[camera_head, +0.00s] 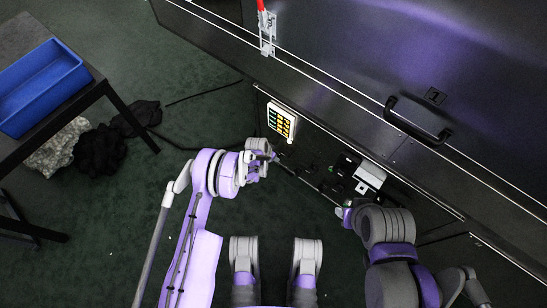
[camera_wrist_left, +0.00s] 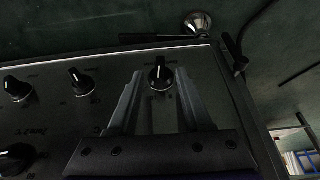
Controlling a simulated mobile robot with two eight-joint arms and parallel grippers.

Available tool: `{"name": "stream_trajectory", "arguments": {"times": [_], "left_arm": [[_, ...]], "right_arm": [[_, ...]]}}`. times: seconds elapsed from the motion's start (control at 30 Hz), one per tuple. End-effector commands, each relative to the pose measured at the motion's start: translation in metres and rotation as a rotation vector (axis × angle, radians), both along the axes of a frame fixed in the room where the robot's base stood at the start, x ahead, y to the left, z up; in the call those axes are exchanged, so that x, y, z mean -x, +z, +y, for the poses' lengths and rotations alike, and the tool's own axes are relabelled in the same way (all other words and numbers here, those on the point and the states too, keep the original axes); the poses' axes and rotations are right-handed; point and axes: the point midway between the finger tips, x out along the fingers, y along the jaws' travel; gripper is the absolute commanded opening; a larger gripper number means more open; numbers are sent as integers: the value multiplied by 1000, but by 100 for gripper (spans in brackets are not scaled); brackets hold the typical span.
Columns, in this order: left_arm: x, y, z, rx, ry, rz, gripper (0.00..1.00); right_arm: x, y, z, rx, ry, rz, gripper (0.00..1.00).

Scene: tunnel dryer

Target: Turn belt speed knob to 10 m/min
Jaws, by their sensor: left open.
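A dark control panel (camera_wrist_left: 60,66) with several black knobs fills much of the left wrist view. My left gripper (camera_wrist_left: 160,88) is open, its two fingers pointing at one black knob (camera_wrist_left: 160,74) with a white pointer mark. That knob shows between the fingertips with a gap on each side; I cannot tell whether the fingers reach down around it. In the head view my left gripper (camera_head: 265,152) is close to the machine's front. My right gripper (camera_head: 343,210) is low near the machine, its fingers unclear.
Other knobs (camera_wrist_left: 80,79) sit left of this one. A round metal part (camera_wrist_left: 198,22) stands beyond the panel's edge. In the head view are a lit keypad (camera_head: 281,122), a black door handle (camera_head: 417,121) and a blue bin (camera_head: 40,86) on a dark table. Green floor lies open between.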

Motion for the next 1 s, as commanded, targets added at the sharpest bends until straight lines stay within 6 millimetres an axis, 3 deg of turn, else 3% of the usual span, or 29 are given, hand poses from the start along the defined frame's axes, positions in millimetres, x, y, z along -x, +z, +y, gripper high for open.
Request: {"name": "stream_trajectory", "arguments": {"times": [0.2,0.53,0.57,0.83,1.0], "left_arm": [[-8,-23,-6,0,-1,0,50],[-9,-26,-7,0,-1,0,50],[-9,-26,-7,0,-1,0,48],[-9,-26,-7,0,0,0,0],[-8,-26,-7,-7,-1,-4,0]], "right_arm": [[-1,-5,0,0,0,-1,46],[-1,-5,0,0,0,-1,46],[-1,-5,0,0,0,-1,46],[-1,-5,0,0,0,-1,46],[-1,-5,0,0,0,-1,46]]}}
